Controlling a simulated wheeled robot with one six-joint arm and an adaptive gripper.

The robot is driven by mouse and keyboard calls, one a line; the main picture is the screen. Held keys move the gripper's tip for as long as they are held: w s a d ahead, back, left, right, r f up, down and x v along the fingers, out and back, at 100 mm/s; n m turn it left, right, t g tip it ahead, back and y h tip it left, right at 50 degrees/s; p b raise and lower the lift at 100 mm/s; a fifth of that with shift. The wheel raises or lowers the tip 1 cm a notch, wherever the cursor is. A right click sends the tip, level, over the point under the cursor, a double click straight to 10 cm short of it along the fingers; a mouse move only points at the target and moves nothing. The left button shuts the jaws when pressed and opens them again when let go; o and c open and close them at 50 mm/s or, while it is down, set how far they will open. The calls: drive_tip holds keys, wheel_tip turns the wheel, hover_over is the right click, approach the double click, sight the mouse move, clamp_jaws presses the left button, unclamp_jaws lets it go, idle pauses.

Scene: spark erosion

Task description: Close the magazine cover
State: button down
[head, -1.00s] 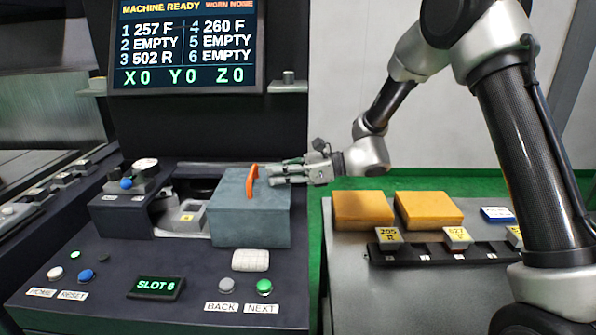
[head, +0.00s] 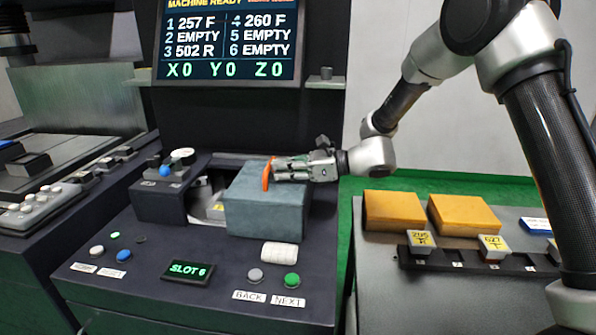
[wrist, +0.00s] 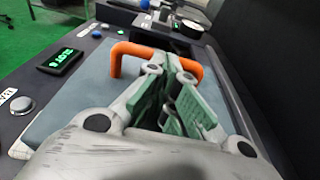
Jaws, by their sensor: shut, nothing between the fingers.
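The magazine cover (head: 262,212) is a blue-grey box-shaped lid on the machine's sloping console, with an orange handle (head: 267,174) on top. A narrow gap is open to the left of the cover, where a pale holder with a yellow label (head: 215,210) partly shows. My gripper (head: 277,172) is shut and empty, its fingertips at the right side of the handle, seemingly against it. In the wrist view, the closed fingers (wrist: 170,68) are over the cover (wrist: 88,88) at the middle of the orange handle (wrist: 130,50); the exact contact is hidden.
A dark control block (head: 160,198) with a blue knob stands left of the gap. Buttons and a SLOT 6 display (head: 188,271) lie in front. To the right, a grey table (head: 378,285) carries two orange blocks and a rack (head: 450,258) of labelled pieces.

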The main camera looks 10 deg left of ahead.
drive_tip(key=a, duration=1.4)
drive_tip(key=shift+a+r, duration=0.15)
drive_tip(key=d, duration=0.4)
drive_tip(key=d+r, duration=0.1)
drive_tip(key=d, duration=0.4)
drive_tip(key=d+r, duration=0.1)
drive_tip(key=d, duration=0.4)
drive_tip(key=shift+r, duration=0.25)
drive_tip(key=s+d+r+n+t+h, duration=0.1)
drive_tip(key=s+d+n+h, duration=0.4)
drive_tip(key=d, duration=1.2)
drive_tip(key=s+d+r+n+t+h, duration=0.1)
drive_tip(key=s+d+r+n+h, duration=0.3)
drive_tip(key=s+d, duration=0.9)
drive_tip(key=s+d+r+n+t+h, duration=0.2)
drive_tip(key=s+d+n+h, duration=0.4)
drive_tip(key=d, duration=1.5)
drive_tip(key=s+n, duration=0.3)
drive_tip(key=shift+s+d+r+h, duration=0.2)
drive_tip(key=shift+s+r+h, duration=0.1)
drive_tip(key=shift+h, duration=0.1)
